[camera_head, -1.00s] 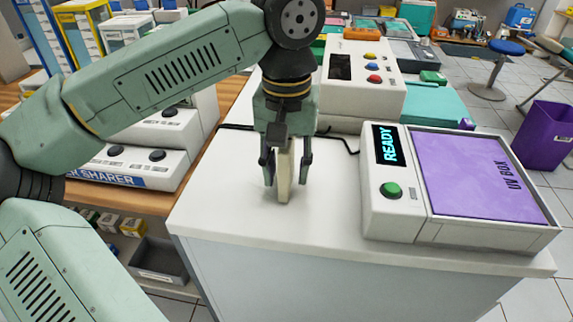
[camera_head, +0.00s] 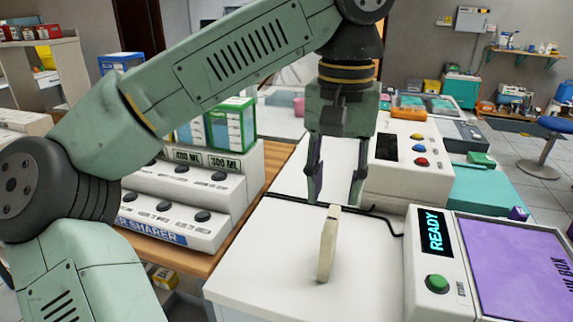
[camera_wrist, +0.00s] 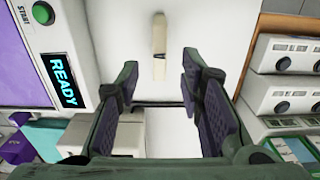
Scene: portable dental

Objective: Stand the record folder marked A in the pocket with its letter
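A slim cream upright piece (camera_head: 327,245) stands on the white counter top. From this angle it looks like a thin folder seen edge-on, but no letter shows on it. In the wrist view the cream piece (camera_wrist: 159,48) lies beyond the fingertips, with a short dark line across its lower part. My gripper (camera_head: 335,190) is open and empty, above and behind the piece and apart from it. The wrist view also shows its two fingers (camera_wrist: 160,85) spread wide with nothing between them. I cannot make out any lettered pocket.
The white counter (camera_head: 260,255) has free room left of the piece. A UV box (camera_head: 510,260) with a READY display stands to the right. A white machine with coloured buttons (camera_head: 410,160) is behind, with a black cable before it. White stepped units (camera_head: 180,215) stand left.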

